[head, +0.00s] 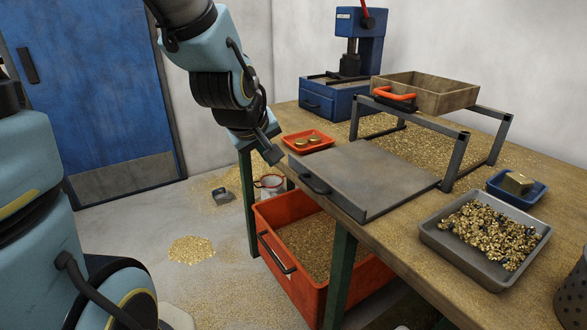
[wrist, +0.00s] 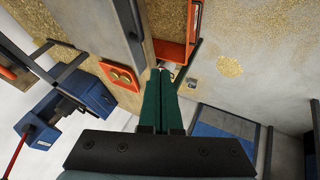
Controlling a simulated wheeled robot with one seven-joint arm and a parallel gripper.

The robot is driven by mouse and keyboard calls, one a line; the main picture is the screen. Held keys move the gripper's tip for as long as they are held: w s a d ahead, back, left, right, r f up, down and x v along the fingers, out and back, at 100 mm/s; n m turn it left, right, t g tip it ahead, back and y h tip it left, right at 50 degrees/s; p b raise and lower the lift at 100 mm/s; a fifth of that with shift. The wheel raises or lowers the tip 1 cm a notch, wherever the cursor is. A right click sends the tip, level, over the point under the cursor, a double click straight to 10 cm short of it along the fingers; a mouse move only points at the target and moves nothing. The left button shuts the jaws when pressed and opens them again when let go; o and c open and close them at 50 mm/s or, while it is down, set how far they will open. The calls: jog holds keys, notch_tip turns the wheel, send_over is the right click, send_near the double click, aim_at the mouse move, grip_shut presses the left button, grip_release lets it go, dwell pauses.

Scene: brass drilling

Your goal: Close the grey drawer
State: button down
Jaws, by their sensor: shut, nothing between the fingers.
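The grey drawer (head: 375,172) is a flat, shallow slab pulled out from under a dark metal frame (head: 470,150) on the workbench. Its black handle (head: 312,184) is on the near left edge, by the bench's front edge. In the wrist view the drawer (wrist: 90,20) shows as a grey surface at the top left. My gripper (head: 272,154) is above and left of the handle, near the bench's front edge, apart from the drawer. In the wrist view its fingers (wrist: 164,80) are together with nothing between them.
An orange tray (head: 292,144) with brass pieces lies beside the drawer. A blue press (head: 330,100) stands at the back. A large red bin (head: 315,290) is below the bench edge. A grey chip tray (head: 440,250) is at right.

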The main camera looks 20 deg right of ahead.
aim_at(296, 168)
jog(key=shift+w+d+f+p, duration=0.8)
jog(key=shift+d+f+p, duration=0.35)
jog(key=shift+d+p, duration=0.1)
jog(key=shift+w+d+f+p, duration=0.75)
jog(key=shift+d+f+p, duration=0.35)
jog(key=shift+d+p, duration=0.15)
jog(key=shift+w+d+f+p, duration=0.8)
jog(key=shift+d+f+p, duration=0.35)
jog(key=shift+p, duration=0.15)
